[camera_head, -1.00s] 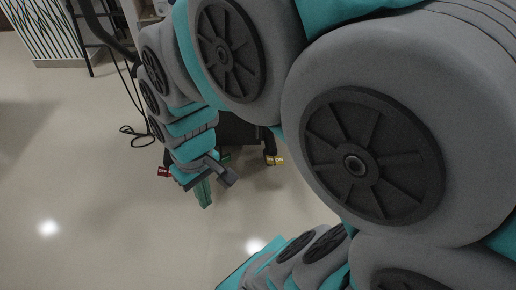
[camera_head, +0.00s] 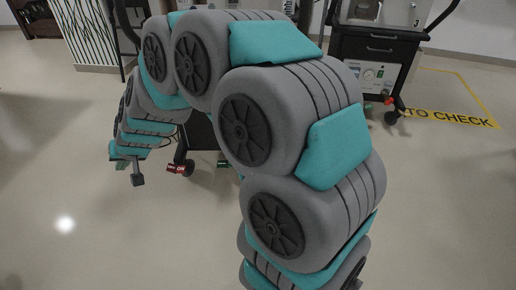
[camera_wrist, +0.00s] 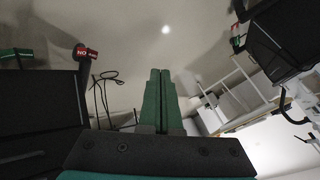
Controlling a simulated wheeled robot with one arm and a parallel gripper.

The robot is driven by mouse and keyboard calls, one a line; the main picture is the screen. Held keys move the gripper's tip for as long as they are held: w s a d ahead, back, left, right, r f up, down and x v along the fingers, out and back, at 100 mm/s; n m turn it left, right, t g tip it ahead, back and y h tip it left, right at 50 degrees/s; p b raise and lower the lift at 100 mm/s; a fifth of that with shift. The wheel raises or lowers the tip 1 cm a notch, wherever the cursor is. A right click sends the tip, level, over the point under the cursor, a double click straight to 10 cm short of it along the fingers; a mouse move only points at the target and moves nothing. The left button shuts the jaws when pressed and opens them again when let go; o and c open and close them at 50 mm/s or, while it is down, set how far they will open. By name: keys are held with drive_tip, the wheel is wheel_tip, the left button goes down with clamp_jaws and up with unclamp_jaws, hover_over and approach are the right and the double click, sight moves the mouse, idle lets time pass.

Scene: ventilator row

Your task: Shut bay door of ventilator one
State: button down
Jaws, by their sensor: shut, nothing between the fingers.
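My gripper is shut and empty; its two green fingers lie together in the wrist view (camera_wrist: 158,98). In the head view it is small at the lower end of my arm (camera_head: 122,164), low beside a ventilator cart. That dark cart (camera_head: 203,133) is mostly hidden behind my arm; a red-tagged caster (camera_head: 178,169) shows at its base. A second ventilator cart (camera_head: 375,48) stands at the back right, with a drawer and a front panel. I cannot tell which is ventilator one. No bay door can be made out clearly in either view.
A dark cart body (camera_wrist: 38,112) fills the left of the wrist view, beside a red tag (camera_wrist: 86,53). A dark panel (camera_wrist: 285,35) is at upper right. The floor at front left is clear.

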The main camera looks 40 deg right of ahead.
drive_tip(key=w+d+f+m+t+h+b, duration=0.1)
drive_tip(key=w+d+f+m, duration=0.15)
drive_tip(key=w, duration=0.25)
drive_tip(key=w+d+f+m+t+h+b, duration=0.1)
drive_tip(key=w+d+f+t, duration=0.1)
drive_tip(key=w+f, duration=0.3)
drive_tip(key=w+d+f+m+h+b, duration=0.1)
drive_tip(key=w+d+f+m+h, duration=0.1)
drive_tip(key=w+d+f+h, duration=0.3)
drive_tip(key=w+d+f+m+h+b, duration=0.1)
drive_tip(key=d+f+m+h, duration=0.15)
drive_tip(key=d, duration=0.45)
drive_tip(key=s+d+f+m+g+h+b, duration=0.1)
drive_tip(key=s+d+f+g+h, duration=0.2)
drive_tip(key=d, duration=0.4)
drive_tip(key=s+d+f+m+g+h+b, duration=0.1)
drive_tip(key=s+d+f+m+h, duration=0.1)
drive_tip(key=s+d+f+h, duration=0.3)
drive_tip(key=s+d+f+m+g+h, duration=0.1)
drive_tip(key=s+d+f+g+h, duration=0.1)
drive_tip(key=s+d+h, duration=0.45)
drive_tip(key=w+d+y, duration=0.1)
drive_tip(key=w+d, duration=0.1)
drive_tip(key=d, duration=0.5)
drive_tip(key=w+d+y, duration=0.1)
drive_tip(key=w+d, duration=0.1)
drive_tip(key=d, duration=0.5)
drive_tip(key=shift+w+d+y+b, duration=0.3)
drive_tip(key=shift+w+y+b, duration=0.05)
drive_tip(key=shift+y, duration=0.05)
